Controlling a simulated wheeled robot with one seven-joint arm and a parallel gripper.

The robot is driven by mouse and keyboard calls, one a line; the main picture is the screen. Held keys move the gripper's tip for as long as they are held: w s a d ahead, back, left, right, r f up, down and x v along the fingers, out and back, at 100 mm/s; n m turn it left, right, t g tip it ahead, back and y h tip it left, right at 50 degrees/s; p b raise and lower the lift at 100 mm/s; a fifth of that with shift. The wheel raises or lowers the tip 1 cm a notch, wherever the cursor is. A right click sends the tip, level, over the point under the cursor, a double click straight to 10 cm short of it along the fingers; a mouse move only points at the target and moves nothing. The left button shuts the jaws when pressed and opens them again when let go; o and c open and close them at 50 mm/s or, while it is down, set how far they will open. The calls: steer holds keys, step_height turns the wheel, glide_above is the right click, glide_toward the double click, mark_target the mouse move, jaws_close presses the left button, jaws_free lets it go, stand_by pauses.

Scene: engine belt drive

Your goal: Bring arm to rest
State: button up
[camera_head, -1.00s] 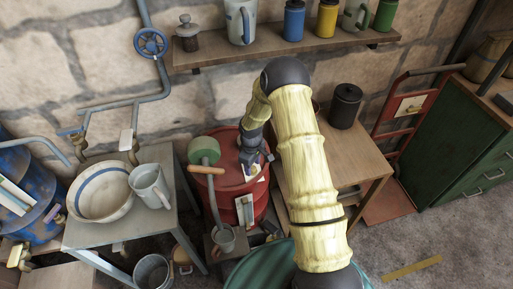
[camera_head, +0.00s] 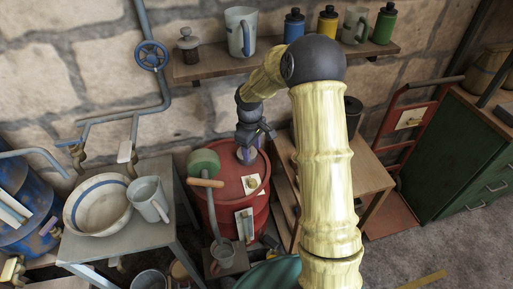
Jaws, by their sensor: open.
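My gripper (camera_head: 252,146) is dark and hangs from my yellow ribbed arm. It is over the top of the red drum (camera_head: 225,173), pointing down. Its jaws are small in the view, but they look open. A small purplish thing (camera_head: 246,156) shows just under the jaws, and I cannot tell whether it stands between them or below them. My arm hides part of the wooden table and the dark canister behind it.
A wall shelf (camera_head: 225,68) with mugs and bottles runs close behind my arm. A grey table (camera_head: 135,236) holds a bowl (camera_head: 98,203) and a mug (camera_head: 148,199). A wooden table (camera_head: 372,178) stands right.

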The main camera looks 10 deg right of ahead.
stand_by(0.5)
steer(key=s+r+m+t, duration=0.1)
steer(key=s+r+m, duration=0.2)
steer(key=s, duration=0.4)
steer(key=s+r+m+p, duration=0.1)
steer(key=s+r+m, duration=0.2)
steer(key=s, duration=0.3)
steer(key=s+r+m+t, duration=0.1)
steer(key=s+r+m, duration=0.2)
steer(key=s, duration=0.4)
steer(key=shift+s+r+t, duration=0.25)
steer(key=shift+s+t, duration=0.05)
steer(key=shift+s, duration=0.05)
